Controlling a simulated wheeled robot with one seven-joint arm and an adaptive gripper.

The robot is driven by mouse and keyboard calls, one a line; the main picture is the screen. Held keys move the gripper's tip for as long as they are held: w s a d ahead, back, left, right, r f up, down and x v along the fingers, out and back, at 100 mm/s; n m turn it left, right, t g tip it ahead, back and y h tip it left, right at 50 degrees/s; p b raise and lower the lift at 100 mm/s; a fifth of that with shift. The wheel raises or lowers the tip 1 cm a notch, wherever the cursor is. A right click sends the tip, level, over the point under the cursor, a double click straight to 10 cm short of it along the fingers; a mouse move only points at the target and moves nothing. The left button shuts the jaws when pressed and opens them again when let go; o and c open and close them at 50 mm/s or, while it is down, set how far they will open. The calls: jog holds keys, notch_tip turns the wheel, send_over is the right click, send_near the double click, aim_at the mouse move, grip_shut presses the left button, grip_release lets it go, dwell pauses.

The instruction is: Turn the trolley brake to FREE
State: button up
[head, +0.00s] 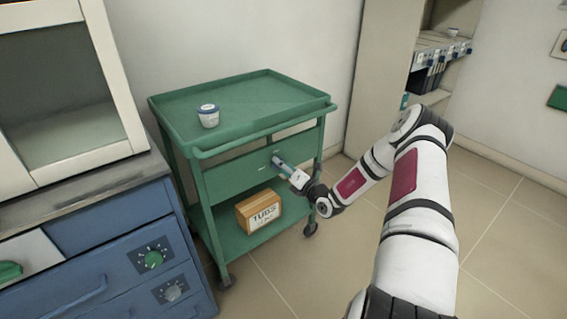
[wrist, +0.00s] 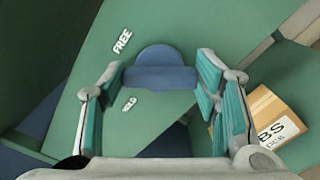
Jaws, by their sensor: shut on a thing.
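The green trolley (head: 252,95) stands against the wall in the head view. Its brake is a blue knob with a bar-shaped grip (wrist: 160,72) on the green front panel (head: 235,172). In the wrist view a white FREE label (wrist: 121,40) is at the knob's upper left, and a smaller label (wrist: 129,103), apparently HOLD, is at its lower left. The bar lies roughly level in that view. My gripper (head: 277,160) reaches the panel, its teal finger pads (wrist: 161,75) on both ends of the bar, shut on it. In the head view my gripper mostly hides the knob.
A white tub (head: 208,116) stands on the trolley's top tray. A cardboard box marked TUBS (head: 258,212) sits on the lower shelf, below my gripper. Blue cabinets (head: 110,250) stand at the left. The floor (head: 500,220) at right is clear.

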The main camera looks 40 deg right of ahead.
jog(key=shift+d+f+m+p, duration=0.1)
jog(key=shift+m+p, duration=0.5)
jog(key=shift+m, duration=1.25)
jog(key=shift+f+m+p, duration=0.1)
jog(key=shift+m+p, duration=0.5)
jog(key=shift+m, duration=1.25)
jog(key=o, duration=1.1)
jog(key=shift+o, duration=0.2)
jog(key=s, duration=1.2)
jog(key=shift+d, duration=0.15)
